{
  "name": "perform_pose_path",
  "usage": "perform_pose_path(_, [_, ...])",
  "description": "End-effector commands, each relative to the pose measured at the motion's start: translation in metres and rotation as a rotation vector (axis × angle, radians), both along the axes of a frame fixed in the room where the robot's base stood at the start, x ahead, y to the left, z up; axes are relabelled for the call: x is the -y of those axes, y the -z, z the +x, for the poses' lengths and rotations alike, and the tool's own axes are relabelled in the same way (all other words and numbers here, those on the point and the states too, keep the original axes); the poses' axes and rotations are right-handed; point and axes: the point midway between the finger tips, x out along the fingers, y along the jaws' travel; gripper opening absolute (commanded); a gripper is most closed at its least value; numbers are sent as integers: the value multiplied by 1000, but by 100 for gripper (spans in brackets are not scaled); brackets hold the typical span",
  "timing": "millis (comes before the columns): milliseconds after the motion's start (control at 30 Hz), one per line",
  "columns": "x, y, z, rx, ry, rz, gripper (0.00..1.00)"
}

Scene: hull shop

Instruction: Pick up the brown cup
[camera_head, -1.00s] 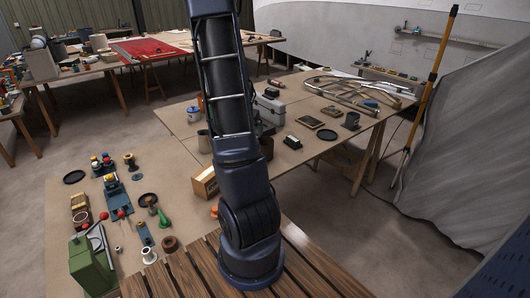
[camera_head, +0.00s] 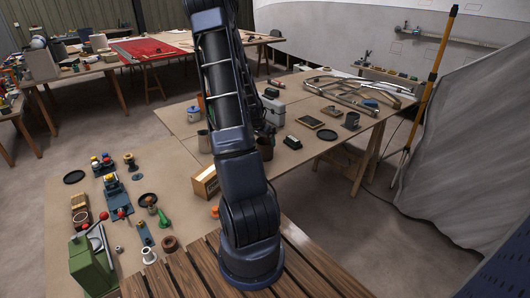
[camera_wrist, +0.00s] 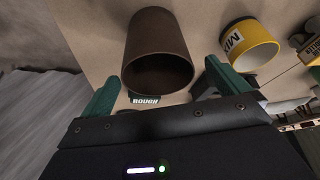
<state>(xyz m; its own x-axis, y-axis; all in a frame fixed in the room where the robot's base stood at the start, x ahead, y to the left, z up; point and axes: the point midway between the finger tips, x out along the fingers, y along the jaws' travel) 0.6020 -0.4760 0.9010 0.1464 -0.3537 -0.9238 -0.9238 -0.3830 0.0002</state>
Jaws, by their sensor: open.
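The brown cup (camera_wrist: 158,48) fills the upper middle of the wrist view, its open mouth toward the camera. My gripper (camera_wrist: 161,72) is open, with one green finger to the left and one to the right of the cup. The cup appears between or just beyond the fingertips; I cannot tell how deep it sits between them. No contact is visible. In the head view a dark brown cup (camera_head: 265,150) shows beside my arm, partly hidden by it. My gripper is not clearly visible there.
A yellow cup with lettering (camera_wrist: 253,42) stands right of the brown cup, near my right finger. A green block marked "ROUGH" (camera_wrist: 145,99) shows below the cup. A grey toolbox (camera_head: 271,108), a wooden box (camera_head: 205,182) and several tools crowd the table (camera_head: 180,127).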

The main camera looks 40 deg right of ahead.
Motion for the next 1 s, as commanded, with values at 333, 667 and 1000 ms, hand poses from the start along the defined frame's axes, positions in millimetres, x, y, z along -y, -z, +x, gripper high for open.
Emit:
perform_pose_path(333, [14,22,1,-2,1,1,100])
perform_pose_path(667, [25,47,5,0,-1,0,100])
perform_pose_path(1000, [25,48,5,0,-1,0,84])
